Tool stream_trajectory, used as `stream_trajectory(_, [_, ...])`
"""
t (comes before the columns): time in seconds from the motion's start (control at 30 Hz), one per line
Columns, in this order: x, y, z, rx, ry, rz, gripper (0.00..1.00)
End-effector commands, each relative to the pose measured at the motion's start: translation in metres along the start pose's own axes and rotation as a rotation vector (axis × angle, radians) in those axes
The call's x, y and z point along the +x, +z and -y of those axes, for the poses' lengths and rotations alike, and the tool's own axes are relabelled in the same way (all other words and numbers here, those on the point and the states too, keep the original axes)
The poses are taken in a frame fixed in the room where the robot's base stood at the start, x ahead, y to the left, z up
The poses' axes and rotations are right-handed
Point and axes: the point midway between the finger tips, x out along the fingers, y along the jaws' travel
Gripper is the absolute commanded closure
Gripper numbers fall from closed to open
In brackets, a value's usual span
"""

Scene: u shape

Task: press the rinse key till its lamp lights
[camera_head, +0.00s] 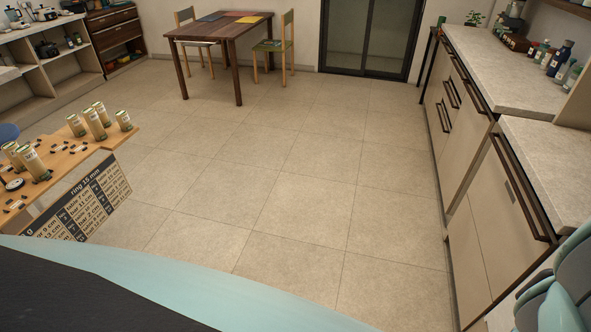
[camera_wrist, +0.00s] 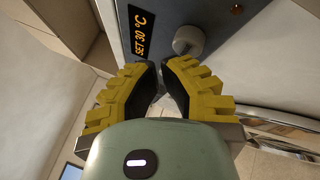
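In the wrist view, my gripper (camera_wrist: 160,66) has yellow ribbed fingers with dark inner pads. Its tips are close together, with a narrow gap seeming to show between them; I cannot tell whether it is fully shut. Nothing is seen held. Beyond the tips is a grey panel (camera_wrist: 178,14) with an orange display (camera_wrist: 143,32) reading "SET 30 °C". A round grey knob (camera_wrist: 188,40) stands on the panel just beyond the right finger. A small round dark fitting (camera_wrist: 236,9) sits further right, unlit. I cannot make out a key labelled rinse; the fingers hide part of the panel.
A shiny metal bar (camera_wrist: 282,118) lies right of my gripper in the wrist view. In the head view, a worktop with cabinets (camera_head: 475,165) runs along the right. A wooden board with several cans (camera_head: 85,150) is at left. The tiled floor (camera_head: 290,180) between is clear.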

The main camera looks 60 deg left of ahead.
Motion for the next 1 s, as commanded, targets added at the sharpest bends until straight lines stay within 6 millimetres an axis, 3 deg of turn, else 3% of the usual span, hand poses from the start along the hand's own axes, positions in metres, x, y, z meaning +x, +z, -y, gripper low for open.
stream_trajectory(1.0, [0.0084, 0.0009, 0.0025, 0.001, 0.006, -0.008, 1.00])
